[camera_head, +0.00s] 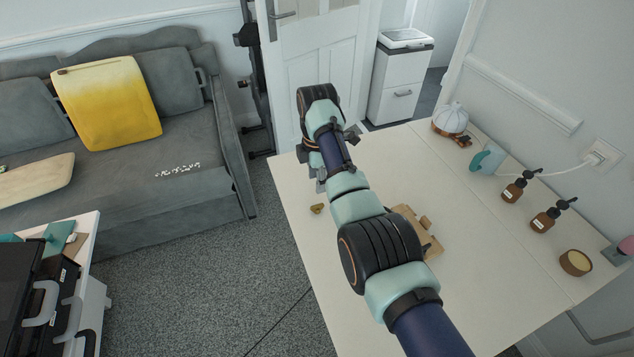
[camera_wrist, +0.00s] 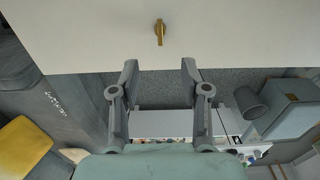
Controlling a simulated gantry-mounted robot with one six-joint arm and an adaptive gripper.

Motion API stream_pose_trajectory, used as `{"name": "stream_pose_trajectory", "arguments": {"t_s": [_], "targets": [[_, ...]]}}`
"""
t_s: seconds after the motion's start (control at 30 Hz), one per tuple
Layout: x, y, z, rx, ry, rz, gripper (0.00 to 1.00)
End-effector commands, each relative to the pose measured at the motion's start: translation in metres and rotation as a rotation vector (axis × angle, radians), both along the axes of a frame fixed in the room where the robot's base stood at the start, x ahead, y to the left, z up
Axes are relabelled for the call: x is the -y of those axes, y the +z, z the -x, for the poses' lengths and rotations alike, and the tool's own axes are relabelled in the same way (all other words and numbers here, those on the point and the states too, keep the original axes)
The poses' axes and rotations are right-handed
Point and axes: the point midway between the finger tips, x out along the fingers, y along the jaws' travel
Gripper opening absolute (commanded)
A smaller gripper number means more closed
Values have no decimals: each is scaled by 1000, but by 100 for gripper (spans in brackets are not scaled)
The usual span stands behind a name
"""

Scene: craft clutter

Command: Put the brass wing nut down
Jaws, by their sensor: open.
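The brass wing nut (camera_head: 317,208) lies on the white table near its left edge, to the left of my arm in the head view. In the wrist view the brass wing nut (camera_wrist: 159,32) is on the white surface, apart from and beyond the fingertips. My gripper (camera_wrist: 157,66) is open, with nothing between its two fingers. In the head view my gripper is mostly hidden behind my arm.
A wooden piece (camera_head: 426,240) lies on the white table (camera_head: 388,152), partly behind my arm. Two brown pump bottles (camera_head: 515,187) (camera_head: 546,218), a wooden bowl (camera_head: 575,262) and a teal item (camera_head: 487,160) stand along the right. The table's left edge is close to the nut.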

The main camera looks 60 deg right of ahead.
Motion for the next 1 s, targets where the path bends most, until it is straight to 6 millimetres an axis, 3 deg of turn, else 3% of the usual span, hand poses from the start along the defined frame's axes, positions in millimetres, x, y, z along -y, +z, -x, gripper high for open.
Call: {"name": "stream_pose_trajectory", "arguments": {"t_s": [0.43, 0.57, 0.67, 0.73, 0.8, 0.9, 1.0], "targets": [[-2, -2, -3, 4, -2, 4, 46], [-32, -16, -40, 65, -53, 61, 46], [-93, -32, -90, 204, -152, 131, 46], [-153, -37, -119, 339, -240, 155, 46], [-217, -35, -133, 487, -330, 141, 46], [-311, -20, -128, 697, -451, 49, 46], [-393, 5, -97, 868, -557, -106, 46]]}}
